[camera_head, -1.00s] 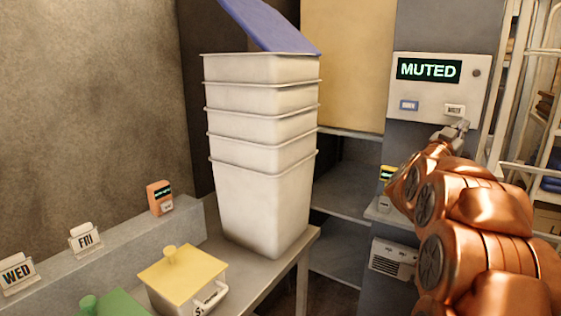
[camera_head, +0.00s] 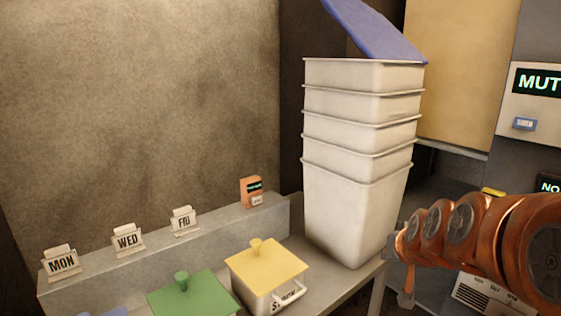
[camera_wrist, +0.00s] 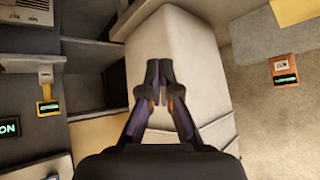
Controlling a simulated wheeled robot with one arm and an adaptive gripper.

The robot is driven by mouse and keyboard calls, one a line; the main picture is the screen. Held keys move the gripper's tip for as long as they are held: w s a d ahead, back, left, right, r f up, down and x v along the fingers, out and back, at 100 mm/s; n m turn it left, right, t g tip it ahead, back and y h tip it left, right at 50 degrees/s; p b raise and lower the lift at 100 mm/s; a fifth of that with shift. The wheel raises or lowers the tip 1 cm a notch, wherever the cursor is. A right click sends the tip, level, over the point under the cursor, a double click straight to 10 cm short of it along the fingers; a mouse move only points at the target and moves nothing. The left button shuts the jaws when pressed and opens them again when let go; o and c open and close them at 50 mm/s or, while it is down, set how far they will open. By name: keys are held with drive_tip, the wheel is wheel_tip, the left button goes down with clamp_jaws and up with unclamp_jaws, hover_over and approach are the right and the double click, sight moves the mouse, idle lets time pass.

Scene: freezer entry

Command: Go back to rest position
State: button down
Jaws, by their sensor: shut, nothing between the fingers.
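My gripper (camera_wrist: 160,90) shows in the wrist view, with its two fingertips together and nothing between them. It appears in front of a stack of white bins (camera_wrist: 180,50), and I cannot tell how close it is to them. In the head view my copper arm reaches in from the right edge, and the gripper itself is hard to make out there. The wall panel (camera_head: 540,105) at the right edge shows part of the word "MUTED" above a blue-marked button (camera_head: 524,124).
The tall stack of white bins (camera_head: 352,205) with a tilted blue lid (camera_head: 375,28) stands beside my arm. A yellow-lidded container (camera_head: 268,268) and a green-lidded one (camera_head: 190,295) are at the front. Day cards and an orange device (camera_head: 251,191) line the grey ledge (camera_head: 215,235).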

drive_tip(key=s+a+f+g, duration=0.2)
drive_tip(key=s+f+g, duration=0.1)
drive_tip(key=s, duration=0.8)
drive_tip(key=s+a+f+n+g, duration=0.1)
drive_tip(key=s+a+f+g, duration=0.1)
drive_tip(key=s, duration=0.9)
drive_tip(key=s+a+f+n+g, duration=0.1)
drive_tip(key=s+f+g, duration=0.3)
drive_tip(key=s, duration=0.7)
drive_tip(key=shift+a+g+p, duration=0.35)
drive_tip(key=shift+a+g, duration=0.35)
drive_tip(key=shift+g, duration=0.2)
